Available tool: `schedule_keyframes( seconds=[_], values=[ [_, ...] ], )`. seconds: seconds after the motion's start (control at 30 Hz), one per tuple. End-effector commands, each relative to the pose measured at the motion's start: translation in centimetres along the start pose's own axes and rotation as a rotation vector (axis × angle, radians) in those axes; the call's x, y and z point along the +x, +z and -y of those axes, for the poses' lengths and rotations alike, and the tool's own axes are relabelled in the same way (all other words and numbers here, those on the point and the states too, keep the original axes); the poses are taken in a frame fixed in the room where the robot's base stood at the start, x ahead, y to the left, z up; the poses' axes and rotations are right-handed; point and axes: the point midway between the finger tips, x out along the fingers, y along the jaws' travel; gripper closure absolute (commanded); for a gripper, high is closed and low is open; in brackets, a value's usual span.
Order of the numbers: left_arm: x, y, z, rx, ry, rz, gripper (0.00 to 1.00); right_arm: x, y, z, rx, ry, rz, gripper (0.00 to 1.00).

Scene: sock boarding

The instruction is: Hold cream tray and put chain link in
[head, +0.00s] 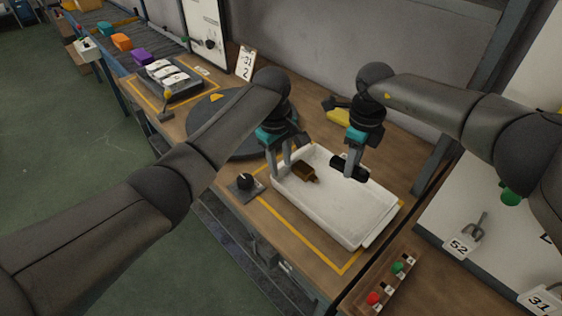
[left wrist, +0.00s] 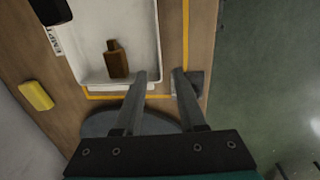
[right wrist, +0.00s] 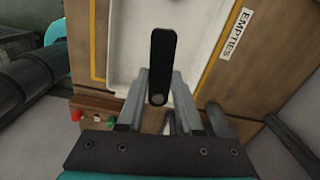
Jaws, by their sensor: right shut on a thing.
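The cream tray (head: 335,208) lies on the bench inside a yellow outline; it also shows in the left wrist view (left wrist: 90,25) and the right wrist view (right wrist: 128,18). A brown bottle-shaped piece (head: 304,173) lies in its left end. My left gripper (head: 280,172) is open at the tray's left end; in the left wrist view its fingertips (left wrist: 160,72) stand apart near the tray's corner. My right gripper (head: 349,178) is shut on a black elongated link (right wrist: 160,50), held above the tray. Whether the link touches the tray is unclear.
A yellow block (head: 338,116) lies behind the tray. A button panel (head: 386,283) is in front right. A label reads EMPTIES (right wrist: 235,33).

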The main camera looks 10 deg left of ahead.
Motion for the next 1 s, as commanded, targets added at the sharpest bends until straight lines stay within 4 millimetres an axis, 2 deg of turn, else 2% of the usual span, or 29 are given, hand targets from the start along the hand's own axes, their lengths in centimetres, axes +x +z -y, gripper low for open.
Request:
schedule_keyframes(
  seconds=[0.17,0.6,1.0],
  values=[
    [0.8,0.0,-0.1,0.005,-0.006,-0.014,0.6,-0.1,0.0,0.0,0.0,-0.001,0.001,1.0],
    [7.0,-0.1,-0.1,0.005,-0.006,-0.012,0.6,-0.1,0.0,0.0,0.0,-0.001,0.001,1.0],
    [10.2,0.0,-0.2,0.006,-0.003,-0.009,0.6,-0.1,0.0,0.0,0.0,-0.001,0.001,1.0]
  ],
)
